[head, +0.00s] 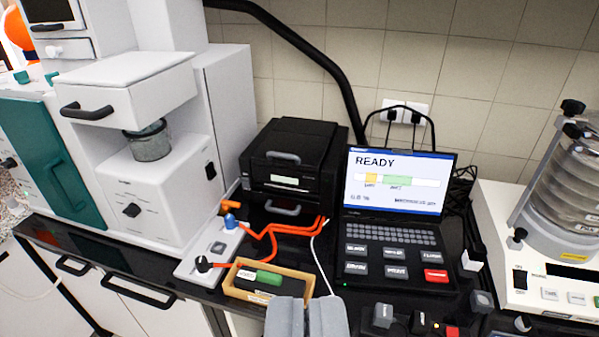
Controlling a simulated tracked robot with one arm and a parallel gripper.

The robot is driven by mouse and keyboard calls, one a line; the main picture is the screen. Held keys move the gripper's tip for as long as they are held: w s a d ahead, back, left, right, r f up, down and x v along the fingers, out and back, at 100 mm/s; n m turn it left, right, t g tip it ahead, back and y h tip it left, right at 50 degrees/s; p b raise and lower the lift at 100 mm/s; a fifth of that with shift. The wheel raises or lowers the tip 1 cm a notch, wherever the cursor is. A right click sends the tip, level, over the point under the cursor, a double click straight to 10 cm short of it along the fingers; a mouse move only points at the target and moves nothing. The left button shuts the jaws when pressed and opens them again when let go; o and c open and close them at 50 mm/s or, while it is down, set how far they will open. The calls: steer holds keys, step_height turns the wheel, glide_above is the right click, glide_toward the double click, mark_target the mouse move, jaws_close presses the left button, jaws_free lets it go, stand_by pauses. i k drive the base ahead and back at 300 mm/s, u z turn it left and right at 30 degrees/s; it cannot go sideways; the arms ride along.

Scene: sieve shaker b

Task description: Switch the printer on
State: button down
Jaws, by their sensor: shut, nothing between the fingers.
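The printer (318,148) appears to be the black box at the back of the bench, left of the laptop. It has two grey handles on its front and a small pale label or display between them. I cannot make out its power switch or whether it is on. My gripper (306,302) shows at the bottom centre as two grey fingers, shut and empty. It is in front of the printer and apart from it, by the near side of a small wooden tray (239,292).
A white power strip (196,262) with orange cables lies left of the tray. The laptop (395,205) reads READY. A white machine (222,100) stands left, a sieve shaker (563,225) right. Small dark blocks (383,316) lie right of my gripper.

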mark_target(245, 181)
steer(key=k, duration=0.65)
steer(key=z, duration=0.4)
steer(key=i, duration=1.9)
steer(key=u, duration=0.55)
